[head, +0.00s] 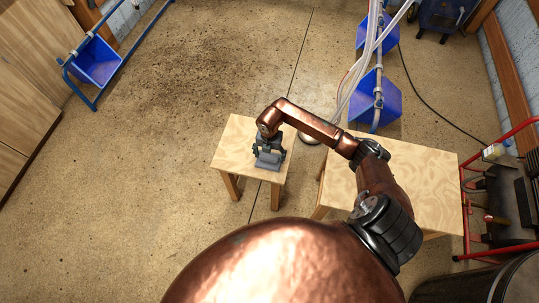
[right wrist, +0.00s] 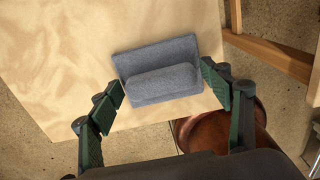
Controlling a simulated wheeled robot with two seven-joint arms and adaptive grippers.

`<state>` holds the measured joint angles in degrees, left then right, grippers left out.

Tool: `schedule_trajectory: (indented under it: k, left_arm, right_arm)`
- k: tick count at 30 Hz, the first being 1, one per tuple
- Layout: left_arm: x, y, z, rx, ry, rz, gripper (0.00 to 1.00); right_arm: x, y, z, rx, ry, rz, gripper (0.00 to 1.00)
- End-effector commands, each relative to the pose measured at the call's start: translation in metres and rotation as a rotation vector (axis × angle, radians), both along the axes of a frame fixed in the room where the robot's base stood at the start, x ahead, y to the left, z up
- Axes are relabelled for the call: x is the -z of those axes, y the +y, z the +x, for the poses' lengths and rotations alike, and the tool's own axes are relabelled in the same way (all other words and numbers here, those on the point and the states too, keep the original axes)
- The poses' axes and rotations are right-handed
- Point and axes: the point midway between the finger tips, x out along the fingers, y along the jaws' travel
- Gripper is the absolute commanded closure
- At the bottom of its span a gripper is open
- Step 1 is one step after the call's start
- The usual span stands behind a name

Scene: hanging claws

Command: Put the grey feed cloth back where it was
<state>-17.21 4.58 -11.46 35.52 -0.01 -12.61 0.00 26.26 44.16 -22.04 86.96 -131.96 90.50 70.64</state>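My left gripper is in no view.
The small wooden table (head: 233,150) stands left of a larger, bare wooden table (head: 425,180). Blue bins (head: 375,98) and pale hoses (head: 352,85) are behind them. A red-framed cart (head: 466,205) stands at the right. The floor on the left is open.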

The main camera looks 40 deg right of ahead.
Motion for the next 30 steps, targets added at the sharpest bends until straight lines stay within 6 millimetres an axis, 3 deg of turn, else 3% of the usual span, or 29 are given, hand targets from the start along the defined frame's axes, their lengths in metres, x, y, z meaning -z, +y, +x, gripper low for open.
schedule_trajectory:
  k: [14, 30]
  left_arm:
    - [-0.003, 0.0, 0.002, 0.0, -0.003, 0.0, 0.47]
    - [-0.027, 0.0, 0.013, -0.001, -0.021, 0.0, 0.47]
  right_arm:
    - [-0.009, 0.0, 0.001, -0.001, -0.003, 0.0, 0.21]
    - [-0.109, -0.001, 0.001, -0.002, -0.003, -0.002, 0.21]
